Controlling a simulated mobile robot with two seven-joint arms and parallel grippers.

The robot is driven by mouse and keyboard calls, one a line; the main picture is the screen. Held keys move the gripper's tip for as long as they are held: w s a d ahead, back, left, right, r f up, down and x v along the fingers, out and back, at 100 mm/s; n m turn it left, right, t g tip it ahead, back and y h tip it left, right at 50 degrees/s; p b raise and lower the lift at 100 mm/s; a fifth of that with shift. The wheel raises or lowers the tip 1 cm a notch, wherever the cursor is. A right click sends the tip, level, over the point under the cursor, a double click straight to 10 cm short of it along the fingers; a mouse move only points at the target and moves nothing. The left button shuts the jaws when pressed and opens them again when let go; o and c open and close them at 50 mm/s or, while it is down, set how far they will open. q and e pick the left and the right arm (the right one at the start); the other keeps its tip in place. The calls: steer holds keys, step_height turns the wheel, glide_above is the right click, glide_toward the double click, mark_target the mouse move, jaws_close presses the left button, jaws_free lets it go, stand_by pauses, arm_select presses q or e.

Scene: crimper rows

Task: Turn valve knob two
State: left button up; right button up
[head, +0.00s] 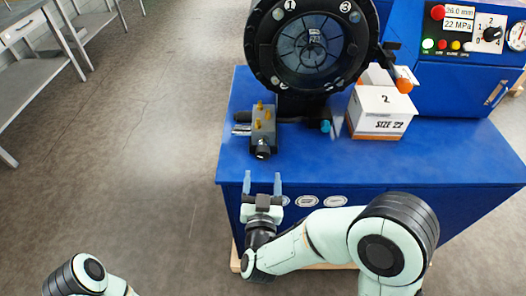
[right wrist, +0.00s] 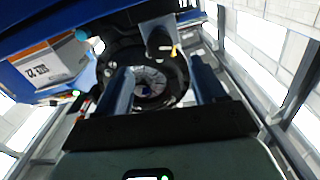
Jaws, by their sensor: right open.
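A grey valve block (head: 263,122) with yellow fittings sits on the blue bench, in front of the crimper. A black round knob (head: 262,150) is on its near end, and a dark cylindrical knob also shows in the right wrist view (right wrist: 158,43). I cannot read a number on it. My right gripper (head: 262,176) is open and empty. Its two bluish fingers point at the black knob from the bench's front edge, with a gap between. In the right wrist view the fingers (right wrist: 162,78) stand apart. My left gripper is out of view; only part of its arm shows.
The black crimper head (head: 312,45) stands behind the valve block. A box marked SIZE 22 (head: 378,112) is to the right on the blue bench (head: 440,158). A control panel (head: 468,35) with a dial is at upper right. Grey shelving (head: 28,85) stands left, beyond open floor.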

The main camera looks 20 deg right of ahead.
mark_target(263, 157)
steer(key=p+x, duration=0.1)
steer(key=x, duration=0.9)
steer(key=shift+f, duration=0.1)
steer(key=shift+s, duration=0.1)
steer(key=c, duration=1.1)
steer(key=shift+o, duration=0.2)
